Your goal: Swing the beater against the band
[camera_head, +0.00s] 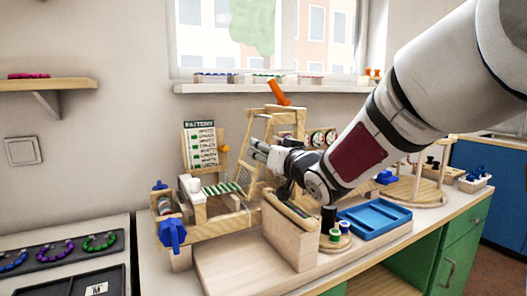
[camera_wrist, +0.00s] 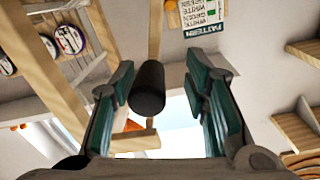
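The wooden loom (camera_head: 200,228) stands on the counter, with a green-and-white striped band (camera_head: 220,188) across its middle. A tilted wooden frame (camera_head: 246,140), seemingly the beater, rises beside the band. My gripper (camera_head: 257,152) reaches in from the right at this frame. In the wrist view, my gripper (camera_wrist: 160,75) is open, with its teal-padded fingers apart. A dark cylindrical grip (camera_wrist: 149,88) on a thin wooden rod lies between them, with a clear gap on the right. It appears nearer the left finger; whether they touch is unclear. My gripper partly hides the frame in the head view.
A pattern card (camera_head: 202,148) stands behind the loom. A blue tray (camera_head: 374,220) and bead spools (camera_head: 340,235) are at right. A dark tray of bead rings (camera_head: 60,252) lies at left. Round dials (camera_head: 318,139) sit behind my gripper.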

